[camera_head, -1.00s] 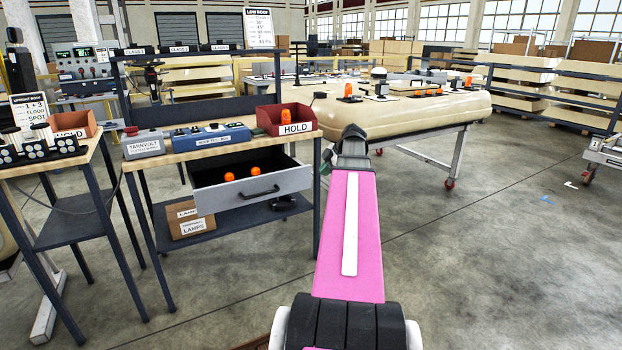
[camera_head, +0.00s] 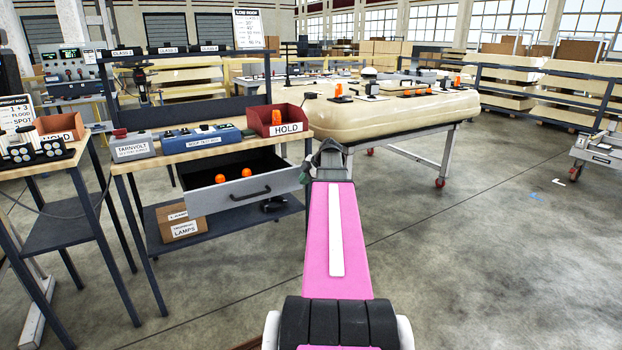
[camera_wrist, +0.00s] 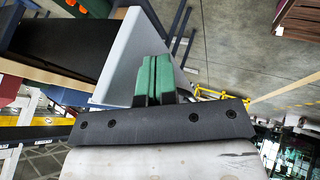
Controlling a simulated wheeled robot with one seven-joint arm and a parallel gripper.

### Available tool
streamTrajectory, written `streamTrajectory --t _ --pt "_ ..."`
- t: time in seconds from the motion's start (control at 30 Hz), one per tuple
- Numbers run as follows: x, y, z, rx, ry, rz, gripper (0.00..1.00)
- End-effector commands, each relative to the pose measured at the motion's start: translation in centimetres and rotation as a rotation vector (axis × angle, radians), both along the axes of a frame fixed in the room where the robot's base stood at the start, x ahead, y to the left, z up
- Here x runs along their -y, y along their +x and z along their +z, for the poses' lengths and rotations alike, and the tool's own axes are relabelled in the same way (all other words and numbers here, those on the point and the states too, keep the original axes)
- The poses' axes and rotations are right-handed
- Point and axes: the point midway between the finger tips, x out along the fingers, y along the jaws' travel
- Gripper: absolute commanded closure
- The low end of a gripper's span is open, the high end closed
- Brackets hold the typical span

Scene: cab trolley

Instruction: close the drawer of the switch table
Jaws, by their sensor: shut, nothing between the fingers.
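The switch table (camera_head: 190,151) has a wooden top and dark legs. Its drawer (camera_head: 250,192) stands open toward me, with a grey front, a dark handle and two orange lamps (camera_head: 246,172) inside. My gripper (camera_wrist: 155,75) has green fingers, shut and empty. In the wrist view the fingers overlap the light grey drawer front (camera_wrist: 122,60), close to one end of it; I cannot tell whether they touch.
A red HOLD bin (camera_head: 278,120), a blue test box (camera_head: 205,140) and a TARNVOLT box (camera_head: 135,147) stand on the table top. A carton (camera_head: 178,222) lies on the lower shelf. A smaller table is at left, a cream roof panel (camera_head: 400,112) behind right.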

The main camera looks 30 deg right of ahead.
Motion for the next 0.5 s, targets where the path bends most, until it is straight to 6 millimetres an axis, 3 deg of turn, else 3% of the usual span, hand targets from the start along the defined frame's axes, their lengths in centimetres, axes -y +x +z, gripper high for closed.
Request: streamTrajectory --t 0.2,0.5 --pt "0.0 1.7 0.0 0.0 0.0 -0.001 1.0" --pt "0.0 1.8 0.0 0.0 0.0 -0.001 1.0"
